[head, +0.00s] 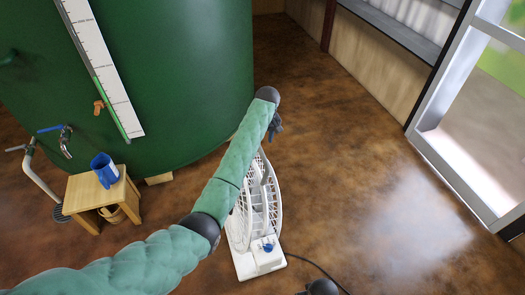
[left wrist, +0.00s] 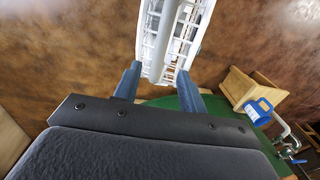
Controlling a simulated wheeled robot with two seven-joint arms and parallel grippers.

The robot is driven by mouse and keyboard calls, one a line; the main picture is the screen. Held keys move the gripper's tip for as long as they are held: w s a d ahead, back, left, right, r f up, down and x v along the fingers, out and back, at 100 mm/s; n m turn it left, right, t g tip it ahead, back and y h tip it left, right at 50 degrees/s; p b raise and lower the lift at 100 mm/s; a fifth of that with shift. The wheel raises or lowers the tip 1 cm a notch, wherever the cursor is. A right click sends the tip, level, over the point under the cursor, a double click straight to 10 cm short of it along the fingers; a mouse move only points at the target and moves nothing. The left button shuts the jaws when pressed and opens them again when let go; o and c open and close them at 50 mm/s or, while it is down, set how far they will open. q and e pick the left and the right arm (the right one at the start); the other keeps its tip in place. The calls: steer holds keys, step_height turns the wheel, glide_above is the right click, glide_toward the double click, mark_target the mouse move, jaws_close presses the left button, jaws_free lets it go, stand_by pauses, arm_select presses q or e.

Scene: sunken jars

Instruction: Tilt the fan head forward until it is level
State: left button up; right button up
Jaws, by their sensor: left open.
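The white fan (head: 273,207) stands on the floor in the head view, partly hidden behind my left arm. Its caged head is seen nearly edge-on, and its exact tilt is hard to tell. The white base (head: 247,266) has a box with a blue knob (head: 268,246). My left gripper (head: 275,127) is at the far upper end of the fan head, mostly hidden by the wrist. In the left wrist view, its two blue fingers (left wrist: 158,76) are open, with the rim of the fan cage (left wrist: 172,40) between and just beyond the tips. Contact cannot be told.
A large green tank (head: 190,60) stands at the left. A wooden stool (head: 88,190) carries a blue jug (head: 104,170) below a tap (head: 64,145). A black cord (head: 318,268) runs from the fan along the floor. The brown floor to the right is clear up to the glass door (head: 455,165).

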mark_target(262, 153)
arm_select(q)
steer(key=shift+a+f+p, duration=0.15)
steer(key=shift+f+p, duration=0.3)
steer(key=shift+f, duration=1.5)
steer(key=shift+a+f+p, duration=0.1)
steer(key=shift+f+p, duration=0.3)
steer(key=shift+f, duration=1.5)
arm_select(e)
step_height(262, 153, down, 7)
steer(key=s+d, duration=0.1)
steer(key=shift+s+r, duration=0.15)
steer(key=shift+s, duration=0.25)
arm_select(q)
steer(key=shift+c, duration=0.4)
jaws_close()
steer(key=shift+a, duration=0.1)
arm_select(e)
steer(key=shift+r, duration=0.1)
